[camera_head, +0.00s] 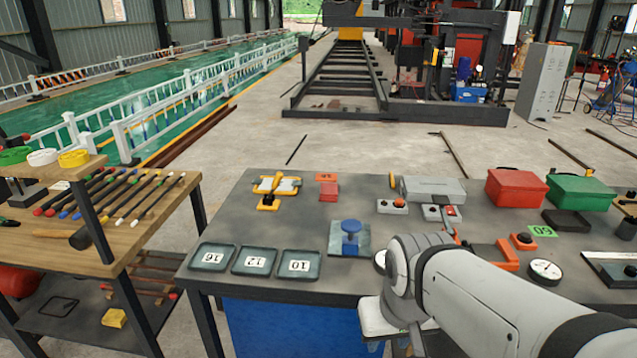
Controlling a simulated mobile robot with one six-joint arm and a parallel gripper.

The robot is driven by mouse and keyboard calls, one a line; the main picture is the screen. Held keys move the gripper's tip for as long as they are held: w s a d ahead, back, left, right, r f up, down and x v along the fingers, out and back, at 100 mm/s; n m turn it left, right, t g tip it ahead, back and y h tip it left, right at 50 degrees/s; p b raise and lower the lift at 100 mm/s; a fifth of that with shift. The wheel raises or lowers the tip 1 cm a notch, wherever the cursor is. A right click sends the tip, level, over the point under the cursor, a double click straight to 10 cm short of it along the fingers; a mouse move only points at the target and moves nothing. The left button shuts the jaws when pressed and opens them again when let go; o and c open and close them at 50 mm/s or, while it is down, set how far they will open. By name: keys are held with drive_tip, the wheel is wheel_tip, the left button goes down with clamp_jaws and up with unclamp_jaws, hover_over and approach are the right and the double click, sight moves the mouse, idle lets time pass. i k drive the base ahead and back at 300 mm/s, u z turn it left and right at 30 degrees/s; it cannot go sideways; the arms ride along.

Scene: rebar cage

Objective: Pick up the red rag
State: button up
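I cannot make out a red rag for certain. My pale grey arm (480,290) reaches in from the lower right over the bench's front edge. It bends down at its joint, and my gripper is not in view. The arm hides part of the bench's front and middle.
Three numbered trays (254,261) lie at the bench's front left, beside a blue-knobbed item (351,236). A red box (516,190) and green box (580,191) stand at the back right. A wooden tool table (150,225) stands left. Bare bench shows between the yellow tool (268,195) and trays.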

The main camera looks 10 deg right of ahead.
sight(328, 192)
drive_tip(key=u, duration=0.05)
drive_tip(key=i, duration=1)
drive_tip(key=z, duration=0.05)
